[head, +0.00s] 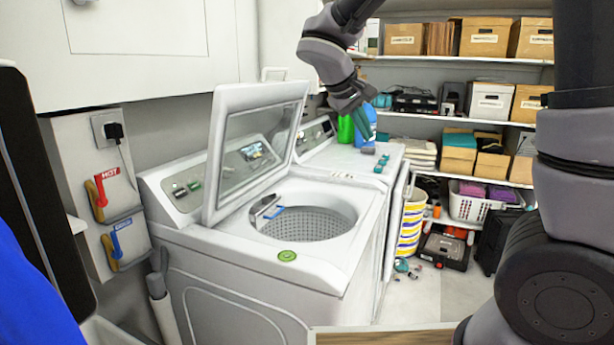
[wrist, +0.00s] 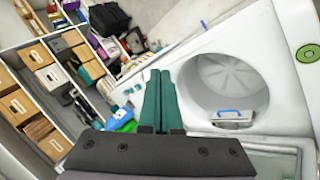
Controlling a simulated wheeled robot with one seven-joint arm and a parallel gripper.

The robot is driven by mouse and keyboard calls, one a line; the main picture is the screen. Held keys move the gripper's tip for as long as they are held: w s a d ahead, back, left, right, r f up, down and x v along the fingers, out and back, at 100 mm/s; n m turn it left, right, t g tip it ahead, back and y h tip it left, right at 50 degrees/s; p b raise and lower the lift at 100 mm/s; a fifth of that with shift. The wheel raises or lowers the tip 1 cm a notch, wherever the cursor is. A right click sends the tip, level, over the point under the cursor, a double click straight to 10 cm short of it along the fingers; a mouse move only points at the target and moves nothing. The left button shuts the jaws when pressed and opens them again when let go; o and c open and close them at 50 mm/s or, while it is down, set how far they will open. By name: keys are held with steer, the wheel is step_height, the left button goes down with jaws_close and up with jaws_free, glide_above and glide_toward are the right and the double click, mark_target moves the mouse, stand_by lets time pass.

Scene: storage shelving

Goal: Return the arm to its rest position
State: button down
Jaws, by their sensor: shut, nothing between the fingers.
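My gripper (head: 367,147) hangs from my arm at the top centre of the head view, over the rear of the second machine beside the open washer. Its teal fingers (wrist: 159,100) are together and empty in the wrist view, pointing down past the washer. The arm above it is bent, with its upper part leaving the top of the picture. The top-loading washer (head: 245,255) stands with its lid (head: 262,150) raised and its drum (head: 310,222) visible. The drum also shows in the wrist view (wrist: 228,75).
A green bottle (head: 346,130) and a blue bottle (head: 369,118) stand close behind my gripper. Shelves with cardboard boxes (head: 485,37) line the back wall. A white basket (head: 472,207) and a striped bucket (head: 411,225) are right of the machines. Some floor (head: 440,285) is clear.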

steer(key=s+d+r+m+t+y, duration=0.1)
steer(key=s+d+r+m+y, duration=0.2)
steer(key=s, duration=0.5)
steer(key=s+d+r+m+t+y, duration=0.1)
steer(key=s+d+r+m+y, duration=0.2)
steer(key=s+d, duration=0.5)
steer(key=shift+s+d+r+m+y, duration=0.2)
steer(key=shift+s+m+y, duration=0.35)
steer(key=shift+m+y, duration=0.5)
stand_by(0.4)
